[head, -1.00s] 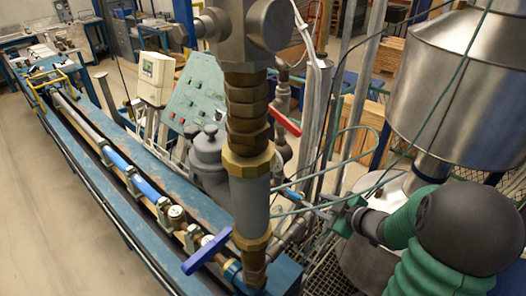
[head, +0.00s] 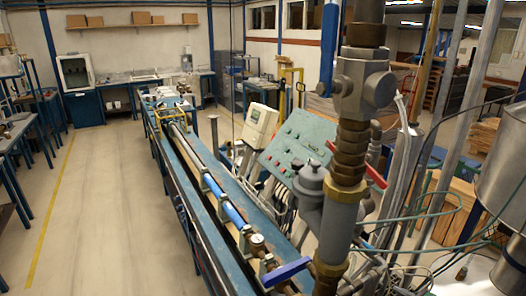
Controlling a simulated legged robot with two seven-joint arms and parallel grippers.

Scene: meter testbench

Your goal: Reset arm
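Neither of my grippers shows in the head view now, so where they are and whether they hold anything is hidden. The meter testbench (head: 181,190) runs from the lower middle to the back. A pipe line with blue sections (head: 232,214) lies along it. A blue lever handle (head: 287,271) sits at its near end, by a thick upright pipe with brass fittings (head: 352,148). A red lever handle (head: 371,173) sticks out to the right of this pipe.
A green control panel (head: 301,143) and a pale meter box (head: 259,125) stand behind the bench. A steel vessel (head: 503,178), hoses and wooden crates (head: 447,208) crowd the right. Open floor (head: 98,200) with a yellow line lies left of the bench.

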